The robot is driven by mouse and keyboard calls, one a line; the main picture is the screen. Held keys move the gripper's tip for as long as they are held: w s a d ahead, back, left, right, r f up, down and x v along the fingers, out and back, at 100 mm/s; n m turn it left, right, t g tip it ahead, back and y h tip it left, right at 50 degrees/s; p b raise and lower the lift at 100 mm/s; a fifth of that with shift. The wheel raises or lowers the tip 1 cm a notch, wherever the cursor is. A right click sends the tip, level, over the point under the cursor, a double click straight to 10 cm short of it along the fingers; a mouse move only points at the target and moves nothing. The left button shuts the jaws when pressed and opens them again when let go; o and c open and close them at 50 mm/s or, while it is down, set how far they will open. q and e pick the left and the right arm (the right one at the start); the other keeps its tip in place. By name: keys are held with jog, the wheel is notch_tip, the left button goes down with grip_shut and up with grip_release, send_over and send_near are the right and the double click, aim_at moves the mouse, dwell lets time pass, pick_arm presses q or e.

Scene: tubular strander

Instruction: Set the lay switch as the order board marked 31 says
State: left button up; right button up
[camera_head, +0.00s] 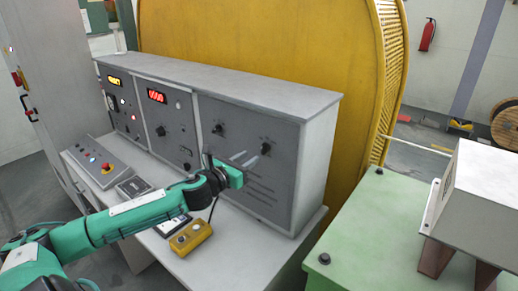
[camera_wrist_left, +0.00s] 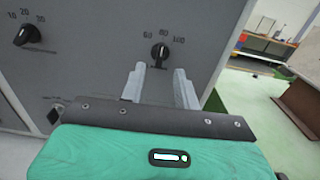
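A grey control cabinet (camera_head: 318,140) has two black knobs on its right panel. The left knob (camera_head: 218,129) has marks 10, 20, 30 in the left wrist view (camera_wrist_left: 27,35). The right knob (camera_head: 265,148) has marks 60, 80, 100 in the left wrist view (camera_wrist_left: 160,53), and its light pointer line stands about upright, near 80. I cannot read which knob is the lay switch. My left gripper (camera_head: 246,160) is in front of this panel, just below and beside the right knob. Its fingers (camera_wrist_left: 160,85) are apart and empty. No board marked 31 is readable. My right gripper is not in view.
A yellow pendant box (camera_head: 191,238) and a small keypad (camera_head: 133,186) lie on the desk, with a button panel (camera_head: 98,162) at its left. A green machine (camera_head: 375,225) stands at the right. A large yellow guard (camera_head: 250,38) rises behind the cabinet.

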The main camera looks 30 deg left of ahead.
aim_at(262, 149)
pick_arm(q)
jog(key=w+p, duration=0.1)
jog(key=w, duration=0.3)
jog(key=shift+d+r+p, duration=0.15)
jog(key=shift+d+p, duration=0.05)
jog(key=shift+p, duration=0.2)
jog(key=shift+w+f+p, duration=0.2)
jog(key=shift+w+p, duration=0.1)
jog(key=shift+w, duration=0.7)
grip_shut()
